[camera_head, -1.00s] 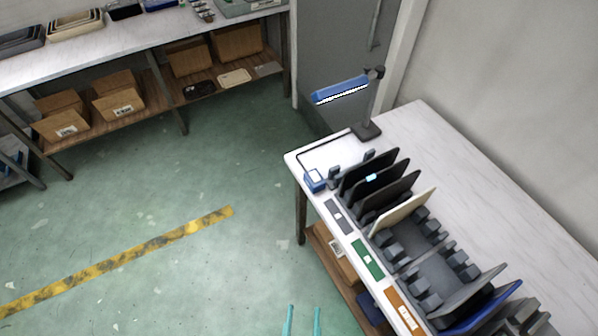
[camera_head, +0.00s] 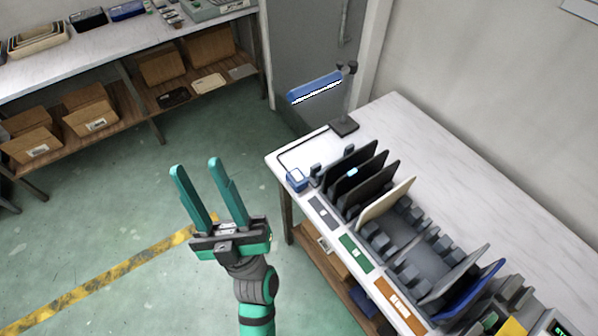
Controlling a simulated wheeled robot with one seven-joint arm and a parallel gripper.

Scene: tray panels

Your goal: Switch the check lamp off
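The check lamp (camera_head: 315,87) has a blue head on a dark stand at the far left corner of the white table (camera_head: 440,150). A bright white strip shows along the underside of its head, so it looks lit. A cord runs from the lamp's base to a small blue switch box (camera_head: 296,180) at the table's left edge. My gripper (camera_head: 196,166) is over the floor, left of the table and apart from the switch box. Its two teal fingers are spread with nothing between them.
A rack (camera_head: 405,245) on the table holds several upright dark, cream, grey and blue panels, close to the switch box. A shelf bench (camera_head: 120,50) with cardboard boxes stands at the back left. The green floor between is clear.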

